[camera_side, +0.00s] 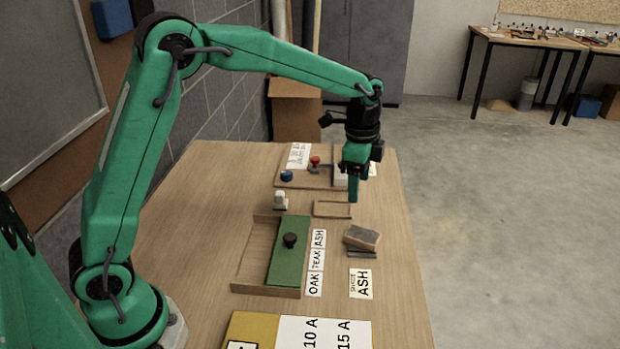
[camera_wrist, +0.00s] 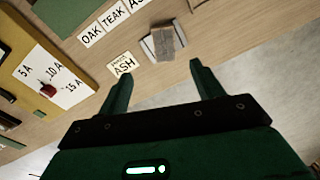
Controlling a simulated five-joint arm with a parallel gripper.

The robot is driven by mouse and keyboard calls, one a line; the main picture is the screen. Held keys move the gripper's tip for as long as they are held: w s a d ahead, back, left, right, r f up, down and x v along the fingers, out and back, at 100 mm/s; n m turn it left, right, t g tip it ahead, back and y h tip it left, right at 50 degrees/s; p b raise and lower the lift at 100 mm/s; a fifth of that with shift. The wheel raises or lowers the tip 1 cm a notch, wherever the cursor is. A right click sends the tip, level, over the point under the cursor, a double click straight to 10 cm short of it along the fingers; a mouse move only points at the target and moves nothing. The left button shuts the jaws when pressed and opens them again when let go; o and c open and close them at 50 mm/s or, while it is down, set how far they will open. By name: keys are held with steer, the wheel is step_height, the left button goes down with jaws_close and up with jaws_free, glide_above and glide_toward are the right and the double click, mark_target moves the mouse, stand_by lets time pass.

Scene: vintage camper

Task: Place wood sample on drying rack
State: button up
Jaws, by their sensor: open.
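A brown wood block (camera_side: 362,236), which looks like the wood sample, lies tilted on a grey flat piece (camera_side: 360,251) at the table's right. The same block (camera_wrist: 168,43) shows at the top middle of the wrist view. My gripper (camera_side: 354,192) hangs above the table, behind the block in the side view and apart from it. Its two fingers (camera_wrist: 162,72) are spread, with nothing between them. I cannot tell for sure which thing is the drying rack. There is a small wooden frame (camera_side: 332,217) near my gripper and a wooden tray (camera_side: 263,290) with a green panel at the middle left.
The green panel (camera_side: 278,266) bears a black knob (camera_side: 290,240). Labels OAK, TEAK and ASH (camera_side: 318,238) lie beside it, with another ASH card (camera_side: 361,284) nearby. A white-topped item (camera_side: 280,201) stands behind the tray. A yellow-edged amp board (camera_side: 245,328) lies at the front.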

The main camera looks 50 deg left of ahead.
steer(key=s+a+r+n+t, duration=0.1)
steer(key=s+n, duration=0.3)
steer(key=s, duration=0.5)
steer(key=s+a+r+n+t, duration=0.2)
steer(key=s+a+r+n, duration=0.1)
steer(key=s, duration=0.6)
steer(key=s+a+r+n+t, duration=0.2)
steer(key=s+r+n, duration=0.2)
steer(key=s, duration=0.5)
steer(key=shift+s+r+n, duration=0.15)
steer(key=shift+r+n, duration=0.1)
steer(key=shift+n, duration=0.45)
